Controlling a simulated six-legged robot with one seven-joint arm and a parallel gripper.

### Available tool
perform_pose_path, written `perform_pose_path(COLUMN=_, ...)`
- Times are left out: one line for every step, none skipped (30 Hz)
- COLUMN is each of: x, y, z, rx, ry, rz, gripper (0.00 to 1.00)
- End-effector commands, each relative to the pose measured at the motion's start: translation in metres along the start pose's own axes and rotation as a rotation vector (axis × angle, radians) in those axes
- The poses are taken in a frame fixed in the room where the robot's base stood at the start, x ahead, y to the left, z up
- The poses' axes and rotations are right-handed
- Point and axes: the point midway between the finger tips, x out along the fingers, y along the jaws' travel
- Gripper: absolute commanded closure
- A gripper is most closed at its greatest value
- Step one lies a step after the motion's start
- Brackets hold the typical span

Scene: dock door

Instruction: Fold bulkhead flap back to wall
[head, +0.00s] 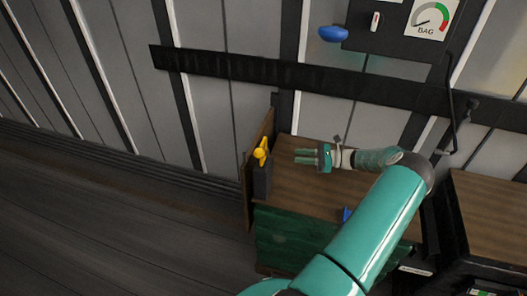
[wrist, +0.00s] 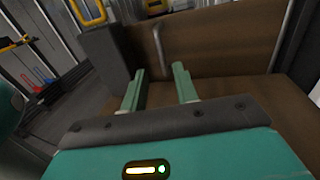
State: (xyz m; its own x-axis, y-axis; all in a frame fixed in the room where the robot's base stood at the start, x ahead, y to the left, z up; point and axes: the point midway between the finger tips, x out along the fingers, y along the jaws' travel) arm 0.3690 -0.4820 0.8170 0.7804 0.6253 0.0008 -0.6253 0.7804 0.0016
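A brown wooden panel (head: 248,200) stands upright at the left end of a brown wooden top (head: 300,190) against the wall. I cannot tell for sure which board is the bulkhead flap. In the wrist view an upright brown panel (wrist: 225,45) with a thin grey bar handle (wrist: 159,45) rises beyond my fingers. My gripper (head: 305,157) is above the wooden top, pointing left towards the upright panel. In the wrist view my gripper (wrist: 160,85) has its two green fingers apart, with nothing between them. The fingers appear clear of the handle.
A dark box (head: 262,182) with a yellow handle (head: 261,151) stands beside the panel, left of my fingers. A small blue object (head: 346,214) lies on the wooden top. A green front (head: 285,240) is below. A black rail (head: 230,67) crosses the wall. Floor at left is clear.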

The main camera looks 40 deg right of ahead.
Motion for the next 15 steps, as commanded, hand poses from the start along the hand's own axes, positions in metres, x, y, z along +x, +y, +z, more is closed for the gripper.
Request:
perform_pose_path(x=0.000, y=0.001, z=0.000, rx=0.001, ry=0.000, rz=-0.002, gripper=0.70)
perform_pose_path(x=0.002, y=0.002, z=0.000, rx=0.001, ry=0.000, rz=-0.002, gripper=0.70)
perform_pose_path(x=0.006, y=0.002, z=0.000, rx=0.002, ry=-0.001, rz=-0.001, gripper=0.70)
perform_pose_path(x=0.010, y=0.003, z=0.000, rx=0.002, ry=-0.001, rz=0.000, gripper=0.70)
perform_pose_path(x=0.014, y=0.003, z=0.000, rx=0.002, ry=0.000, rz=0.000, gripper=0.70)
perform_pose_path(x=0.020, y=0.003, z=0.000, rx=0.002, ry=0.000, rz=0.001, gripper=0.70)
perform_pose_path(x=0.026, y=0.004, z=0.000, rx=0.002, ry=-0.001, rz=0.001, gripper=0.70)
perform_pose_path(x=0.031, y=0.003, z=0.000, rx=0.002, ry=0.000, rz=0.000, gripper=0.70)
perform_pose_path(x=0.039, y=0.003, z=0.000, rx=0.002, ry=-0.001, rz=0.001, gripper=0.70)
perform_pose_path(x=0.045, y=0.004, z=0.000, rx=0.002, ry=0.000, rz=0.001, gripper=0.70)
perform_pose_path(x=0.051, y=0.004, z=0.000, rx=0.002, ry=0.000, rz=0.001, gripper=0.70)
perform_pose_path(x=0.059, y=0.003, z=0.000, rx=0.001, ry=-0.001, rz=0.001, gripper=0.70)
perform_pose_path(x=0.065, y=0.003, z=0.000, rx=0.001, ry=0.000, rz=0.000, gripper=0.70)
perform_pose_path(x=0.071, y=0.003, z=0.000, rx=0.001, ry=-0.001, rz=0.001, gripper=0.70)
perform_pose_path(x=0.079, y=0.003, z=0.000, rx=0.001, ry=0.000, rz=0.001, gripper=0.70)
